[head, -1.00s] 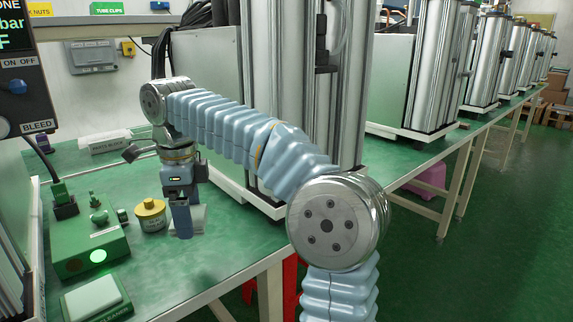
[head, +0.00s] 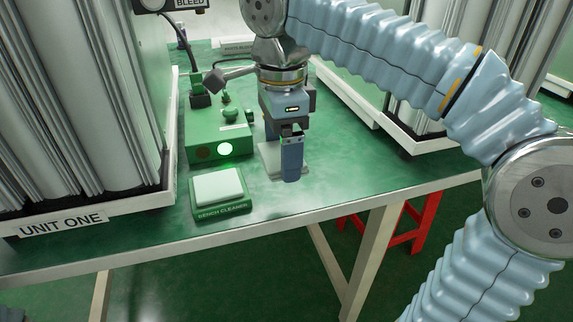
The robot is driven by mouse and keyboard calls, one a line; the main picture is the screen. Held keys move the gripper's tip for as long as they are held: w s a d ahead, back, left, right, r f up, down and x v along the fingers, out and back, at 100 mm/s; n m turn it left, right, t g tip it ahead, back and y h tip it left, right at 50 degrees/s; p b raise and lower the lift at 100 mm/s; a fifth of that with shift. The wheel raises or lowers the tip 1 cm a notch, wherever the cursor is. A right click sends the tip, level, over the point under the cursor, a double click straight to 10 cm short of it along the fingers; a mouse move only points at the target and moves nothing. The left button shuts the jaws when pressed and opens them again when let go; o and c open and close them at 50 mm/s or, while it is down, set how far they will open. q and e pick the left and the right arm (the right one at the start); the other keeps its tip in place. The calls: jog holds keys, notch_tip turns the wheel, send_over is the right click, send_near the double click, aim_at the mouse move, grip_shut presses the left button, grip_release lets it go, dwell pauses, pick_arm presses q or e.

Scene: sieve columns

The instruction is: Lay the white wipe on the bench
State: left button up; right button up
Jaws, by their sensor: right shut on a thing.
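My right gripper (head: 292,168) reaches down over the green bench (head: 330,178), with its blue-grey fingers pointing at the bench top. It is shut on the white wipe (head: 268,158), a pale flat sheet that shows mostly left of the fingers. The fingers hide part of the wipe. I cannot tell whether the wipe touches the bench. My left gripper is not in view.
A green box with a lit button (head: 218,138) stands left of the gripper. A green bench cleaner pack (head: 222,209) with a white top lies near the front edge. Steel columns (head: 70,100) stand at left. Bench right of the gripper is clear.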

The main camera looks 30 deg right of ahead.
jog(key=w+f, duration=0.1)
jog(key=w+d+f, duration=0.1)
jog(key=f, duration=0.1)
jog(key=w+d+f, duration=0.1)
jog(key=shift+w+f+b, duration=0.15)
jog(key=shift+w+b, duration=0.15)
jog(key=f, duration=0.1)
jog(key=w+f, duration=0.1)
jog(key=f, duration=0.3)
jog(key=shift+w+d+b, duration=0.25)
jog(key=shift+d+b, duration=0.1)
jog(key=shift+f, duration=0.2)
jog(key=o, duration=0.7)
jog(key=shift+o, duration=0.2)
jog(key=shift+r, duration=0.15)
